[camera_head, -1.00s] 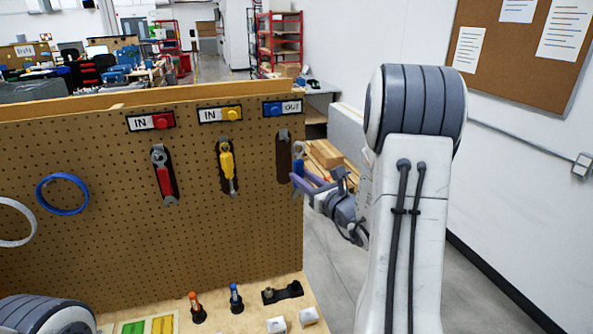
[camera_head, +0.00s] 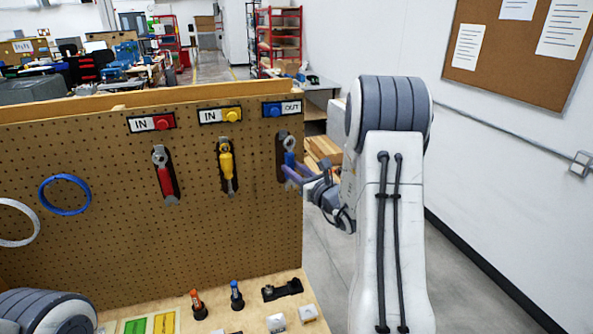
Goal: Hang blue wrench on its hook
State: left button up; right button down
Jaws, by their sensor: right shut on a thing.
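The blue wrench (camera_head: 289,150) is at the right side of the pegboard, in front of the dark tool outline under the blue "OUT" label (camera_head: 284,109). Its grey head points up and overlaps the top of that outline. My right gripper (camera_head: 293,174) is shut on the wrench's lower part, and its fingers hide the handle end. I cannot tell whether the wrench touches the hook. My left gripper is out of view; only part of my left arm shows at the lower left.
A red wrench (camera_head: 163,178) and a yellow tool (camera_head: 226,166) hang on the pegboard (camera_head: 110,235) to the left. Blue (camera_head: 64,211) and white rings hang further left. Below, the bench holds an orange-topped tool (camera_head: 197,305), a blue-topped tool (camera_head: 236,296) and a black holder (camera_head: 282,290).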

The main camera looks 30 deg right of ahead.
aim_at(294, 168)
jog(key=shift+w+d+p, duration=0.2)
jog(key=shift+w+p, duration=0.15)
jog(key=shift+w, duration=0.45)
jog(key=shift+w+d+p, duration=0.15)
jog(key=shift+w+p, duration=0.15)
jog(key=shift+w, duration=0.45)
jog(key=shift+w+f+b, duration=0.1)
jog(key=shift+f+b, duration=0.3)
jog(key=shift+b, duration=0.2)
jog(key=shift+w+d+f+b, duration=0.15)
jog(key=shift+w+f+b, duration=0.1)
jog(key=shift+w+b, duration=0.15)
jog(key=shift+b, duration=0.4)
jog(key=c, duration=0.5)
grip_release()
